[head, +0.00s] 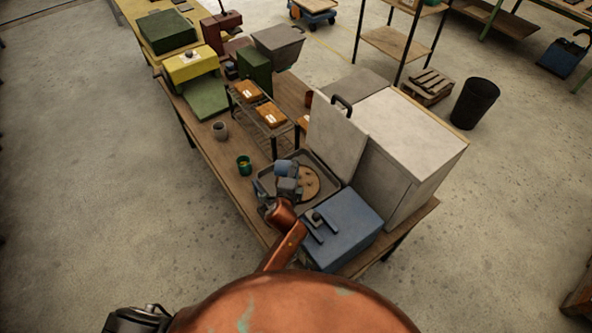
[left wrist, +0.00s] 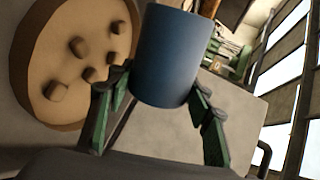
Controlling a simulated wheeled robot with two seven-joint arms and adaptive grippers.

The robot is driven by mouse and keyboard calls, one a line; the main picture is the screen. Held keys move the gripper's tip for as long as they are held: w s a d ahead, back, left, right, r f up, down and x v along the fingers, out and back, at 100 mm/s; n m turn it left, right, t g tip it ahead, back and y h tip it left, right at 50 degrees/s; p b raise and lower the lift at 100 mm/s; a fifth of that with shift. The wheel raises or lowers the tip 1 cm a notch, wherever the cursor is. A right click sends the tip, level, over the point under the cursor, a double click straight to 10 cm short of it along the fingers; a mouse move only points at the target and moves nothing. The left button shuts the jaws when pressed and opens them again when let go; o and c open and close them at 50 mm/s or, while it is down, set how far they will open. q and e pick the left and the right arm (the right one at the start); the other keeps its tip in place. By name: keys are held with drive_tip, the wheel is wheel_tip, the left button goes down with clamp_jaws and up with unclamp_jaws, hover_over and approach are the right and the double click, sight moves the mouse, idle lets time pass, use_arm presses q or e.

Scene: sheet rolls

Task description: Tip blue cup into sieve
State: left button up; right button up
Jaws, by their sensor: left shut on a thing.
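The blue cup (head: 284,167) is in my left gripper (head: 289,184), above the grey tray. In the left wrist view the cup (left wrist: 165,50) sits between my two green-padded fingers (left wrist: 160,98), which touch its sides. I cannot tell how far it tilts, and its inside is hidden. A round tan disc-like thing with a raised rim, likely the sieve (head: 309,183), lies in the tray beside the cup. In the left wrist view this sieve (left wrist: 58,52) holds several brown lumps and is apart from the cup. My right gripper does not show.
The grey tray (head: 322,208) stands on the wooden bench (head: 222,155). A blue box (head: 352,222) is close on the near side, and a large pale cabinet (head: 405,150) with an upright panel stands to the right. A green cup (head: 244,166) and a grey pot (head: 220,131) stand left.

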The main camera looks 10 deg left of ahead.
sight(289, 165)
use_arm(q)
drive_tip(key=shift+a+r+n+h, duration=0.25)
drive_tip(key=shift+a+n+h, duration=0.25)
drive_tip(key=shift+n, duration=0.4)
drive_tip(key=shift+a+r+n+h, duration=0.1)
drive_tip(key=shift+r+n+h, duration=0.3)
drive_tip(key=shift+n, duration=0.1)
drive_tip(key=shift+a+r+n+h+b, duration=0.25)
drive_tip(key=shift+r+n+h+b, duration=0.25)
drive_tip(key=shift+n, duration=0.4)
drive_tip(key=shift+a+r+n+t+h, duration=0.2)
drive_tip(key=shift+r+n+t+h, duration=0.1)
drive_tip(key=shift+n, duration=0.3)
drive_tip(key=shift+r+n+h+p, duration=0.4)
drive_tip(key=shift+n, duration=0.2)
drive_tip(key=shift+a+r+n+t+h, duration=0.15)
drive_tip(key=shift+r+n+t+h, duration=0.2)
drive_tip(key=shift+n, duration=0.35)
drive_tip(key=n, duration=0.2)
drive_tip(key=r+n+t+h+b, duration=0.1)
drive_tip(key=n, duration=0.1)
drive_tip(key=shift+r+n+t, duration=0.3)
drive_tip(key=shift+n+t, duration=0.05)
drive_tip(key=shift+n, duration=0.15)
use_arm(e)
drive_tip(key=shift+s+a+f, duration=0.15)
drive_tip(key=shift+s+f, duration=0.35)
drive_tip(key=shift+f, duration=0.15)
